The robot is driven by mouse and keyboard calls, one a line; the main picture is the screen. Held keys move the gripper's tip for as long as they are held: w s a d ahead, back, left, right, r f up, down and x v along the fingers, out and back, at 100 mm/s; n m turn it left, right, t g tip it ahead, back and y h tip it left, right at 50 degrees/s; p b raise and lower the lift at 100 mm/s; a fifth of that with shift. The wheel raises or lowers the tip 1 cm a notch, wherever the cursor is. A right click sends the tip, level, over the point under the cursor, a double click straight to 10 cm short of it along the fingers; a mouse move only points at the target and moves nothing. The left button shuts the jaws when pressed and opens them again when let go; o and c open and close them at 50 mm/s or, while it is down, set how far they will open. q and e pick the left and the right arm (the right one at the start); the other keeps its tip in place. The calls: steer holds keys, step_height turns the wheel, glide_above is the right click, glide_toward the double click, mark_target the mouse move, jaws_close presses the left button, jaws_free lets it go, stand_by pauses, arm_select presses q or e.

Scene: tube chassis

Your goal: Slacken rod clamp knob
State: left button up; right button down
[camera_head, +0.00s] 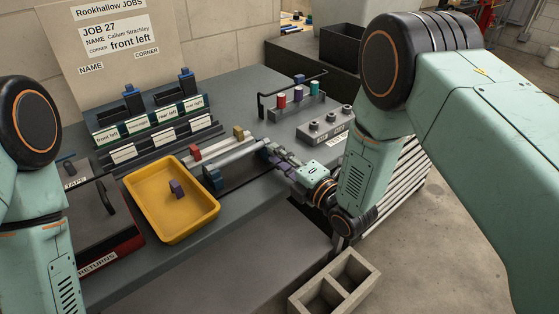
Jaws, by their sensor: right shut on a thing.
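A pale metal rod (237,156) lies along a dark fixture on the grey bench, with a dark blue block (213,179) at its near left end. My right gripper (272,154) reaches in from the right to the rod's far right end. It is shut on the rod clamp knob there, which its fingers mostly hide. I cannot make out how far the knob is turned. My left arm shows at the left edge, but its gripper is out of view.
A yellow tray (139,206) holding a purple block (177,190) stands left of the rod. Labelled racks (150,120) stand behind it. A rack of coloured pegs (299,98) and a grey box with knobs (325,126) stand at the back right. A divided grey crate (336,284) is below.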

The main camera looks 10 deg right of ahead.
steer(key=n+b, duration=0.2)
steer(key=n, duration=0.3)
steer(key=shift+f, duration=0.1)
stand_by(0.4)
steer(key=c, duration=1.2)
jaws_free()
steer(key=shift+w, duration=0.1)
steer(key=shift+o, duration=0.2)
steer(key=v, duration=1.2)
